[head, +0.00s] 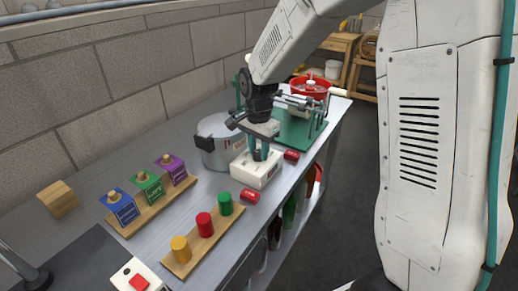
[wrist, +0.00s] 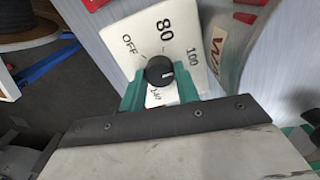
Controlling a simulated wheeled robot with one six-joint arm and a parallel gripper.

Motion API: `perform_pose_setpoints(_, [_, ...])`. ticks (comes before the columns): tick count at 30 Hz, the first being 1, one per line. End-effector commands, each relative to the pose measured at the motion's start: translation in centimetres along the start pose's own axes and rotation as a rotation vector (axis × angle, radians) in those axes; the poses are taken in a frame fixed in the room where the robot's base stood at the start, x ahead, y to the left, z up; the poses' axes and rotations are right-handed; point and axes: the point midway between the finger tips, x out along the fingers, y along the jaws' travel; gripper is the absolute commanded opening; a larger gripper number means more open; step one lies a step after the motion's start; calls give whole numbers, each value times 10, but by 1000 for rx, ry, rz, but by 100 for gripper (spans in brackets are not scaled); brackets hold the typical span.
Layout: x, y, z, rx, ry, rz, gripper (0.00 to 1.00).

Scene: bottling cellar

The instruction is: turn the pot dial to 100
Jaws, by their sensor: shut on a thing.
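The pot dial (wrist: 159,69) is a round black knob on a white panel, seen in the wrist view. The panel (wrist: 180,22) carries the labels OFF, 80, 100 and 140. A short white mark on the knob points to the right, on the 100 side; I cannot tell if it lines up exactly. My gripper (head: 258,152) is over the white box (head: 254,172) beside the grey pot (head: 218,155). Its teal fingers are shut on the dial, one on each side, in the wrist view (wrist: 160,80). They partly cover the 140 label.
A wooden strip (head: 178,262) with yellow, red and green plugs stands in front. Behind it are blue, green and purple blocks (head: 146,184) on a board. Red caps (head: 250,196) lie close to the white box. A green-based device (head: 295,132) stands beyond.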

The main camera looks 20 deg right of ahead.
Motion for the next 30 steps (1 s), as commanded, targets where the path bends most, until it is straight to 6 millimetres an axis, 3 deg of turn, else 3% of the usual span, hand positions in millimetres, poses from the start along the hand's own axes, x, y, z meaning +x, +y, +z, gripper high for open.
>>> perform_pose_setpoints(5, [-2,-3,-1,-1,4,-10,9])
perform_pose_setpoints(6, [-2,-3,-1,-1,4,-10,34])
perform_pose_setpoints(8, [-2,-3,-1,-1,3,-8,51])
perform_pose_setpoints(9, [-2,-2,-1,-1,3,-8,53])
perform_pose_setpoints(19, [-6,-1,-1,-1,2,-5,53])
perform_pose_setpoints(30, [-64,-3,-1,-1,3,-8,53])
